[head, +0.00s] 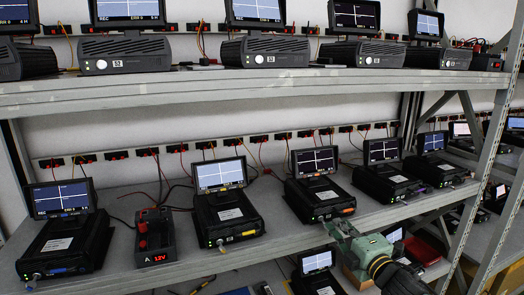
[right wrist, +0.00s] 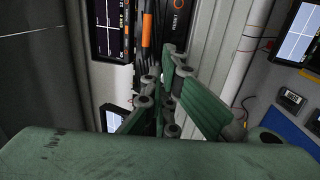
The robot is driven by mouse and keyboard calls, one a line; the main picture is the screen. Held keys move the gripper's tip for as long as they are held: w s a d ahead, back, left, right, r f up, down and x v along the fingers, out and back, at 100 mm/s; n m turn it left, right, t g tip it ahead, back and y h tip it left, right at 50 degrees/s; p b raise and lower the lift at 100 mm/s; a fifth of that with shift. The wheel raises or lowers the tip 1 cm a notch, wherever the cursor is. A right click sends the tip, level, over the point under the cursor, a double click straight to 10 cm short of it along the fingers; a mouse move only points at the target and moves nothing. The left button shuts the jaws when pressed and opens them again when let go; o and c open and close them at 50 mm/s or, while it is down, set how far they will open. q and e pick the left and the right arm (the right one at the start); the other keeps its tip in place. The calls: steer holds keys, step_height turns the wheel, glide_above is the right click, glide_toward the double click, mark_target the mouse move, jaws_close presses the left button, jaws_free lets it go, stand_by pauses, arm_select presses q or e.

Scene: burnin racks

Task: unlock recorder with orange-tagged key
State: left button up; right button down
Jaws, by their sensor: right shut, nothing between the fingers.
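The recorder with an orange strip (head: 318,192) stands on the middle shelf, its screen lit and tilted up. My right gripper (head: 338,230), with green fingers, is at the shelf's front edge, just below and in front of that recorder. In the right wrist view its fingers (right wrist: 163,85) are shut with nothing held. An orange piece (right wrist: 146,30) shows beyond the fingertips; I cannot tell whether it is the key's tag or the recorder's strip. My left gripper is not in view.
Similar recorders stand along the same shelf, one with a blue strip (head: 60,245) and one with a yellow strip (head: 228,212). A power unit marked 12V (head: 155,238) stands between them. More units fill the upper shelf (head: 240,85). A rack post (head: 490,165) stands at the right.

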steer(key=shift+w, duration=0.1)
stand_by(0.3)
steer(key=shift+a+f, duration=0.15)
steer(key=shift+a, duration=0.25)
steer(key=shift+a+f, duration=0.2)
steer(key=shift+a, duration=0.1)
stand_by(0.6)
steer(key=shift+d+f+p, duration=0.15)
steer(key=shift+f+p, duration=0.15)
steer(key=shift+p, duration=0.05)
steer(key=shift+f, duration=0.3)
stand_by(0.4)
